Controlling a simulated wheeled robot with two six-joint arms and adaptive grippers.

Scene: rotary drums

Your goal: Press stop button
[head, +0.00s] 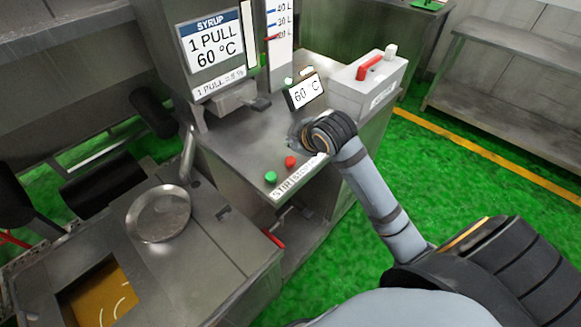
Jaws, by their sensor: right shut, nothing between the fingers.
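The red button (290,161) sits on the top of the steel machine, near its front edge, with the green button (271,177) to its left. A white label strip (297,181), partly readable as "STIR", runs along the edge in front of them. My right arm reaches in from the lower right, and its gripper (296,139) is small, partly hidden by the dark wrist, and shut and empty. It is just behind the red button in the picture; I cannot tell its height above the top. My left gripper is not in view.
The syrup dispenser (213,55) rises behind left. A round metal pan (158,213) is at the left. Green floor lies open to the right.

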